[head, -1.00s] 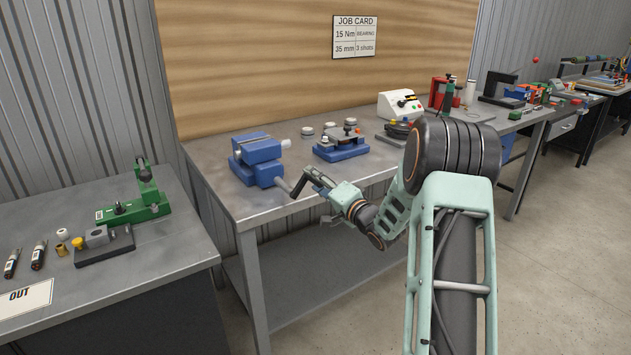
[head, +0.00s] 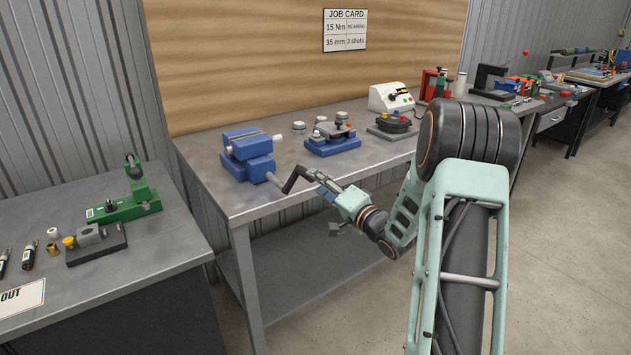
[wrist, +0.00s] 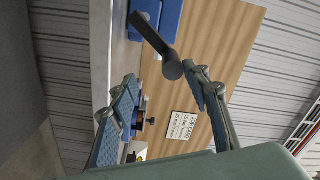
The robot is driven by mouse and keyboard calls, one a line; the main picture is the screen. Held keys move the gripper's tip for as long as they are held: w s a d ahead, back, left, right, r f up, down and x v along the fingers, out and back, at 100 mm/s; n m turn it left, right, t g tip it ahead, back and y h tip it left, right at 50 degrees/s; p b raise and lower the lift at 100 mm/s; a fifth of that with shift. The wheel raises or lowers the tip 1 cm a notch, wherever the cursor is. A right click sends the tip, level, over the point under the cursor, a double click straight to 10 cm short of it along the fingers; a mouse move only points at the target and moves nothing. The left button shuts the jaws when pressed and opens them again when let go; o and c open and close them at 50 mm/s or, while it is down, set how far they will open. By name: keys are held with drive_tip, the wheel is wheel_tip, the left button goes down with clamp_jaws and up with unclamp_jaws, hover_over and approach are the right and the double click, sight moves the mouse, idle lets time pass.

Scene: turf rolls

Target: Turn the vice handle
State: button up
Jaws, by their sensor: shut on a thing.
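The blue vice (head: 248,152) stands at the left front of the grey bench. Its dark cranked handle (head: 294,178) sticks out past the front edge, toward my gripper (head: 322,182). In the wrist view, the handle (wrist: 158,42) comes in from the top, with its rounded end between the tips of my gripper (wrist: 160,78). My gripper is shut on the handle's end; the fingers stand well apart, and the exact contact is hard to see.
A blue fixture (head: 332,140), a dark round device (head: 392,123) and a white box (head: 390,97) stand further right on the bench (head: 225,198). A green tool (head: 125,205) sits on the left table. The floor in front is clear.

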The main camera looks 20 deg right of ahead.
drive_tip(key=v, duration=0.6)
drive_tip(key=shift+s+d+p, duration=0.15)
drive_tip(key=shift+s+p, duration=0.15)
drive_tip(key=shift+p, duration=0.1)
idle(0.3)
drive_tip(key=shift+f, duration=0.1)
drive_tip(key=v, duration=1.2)
drive_tip(key=shift+c, duration=0.7)
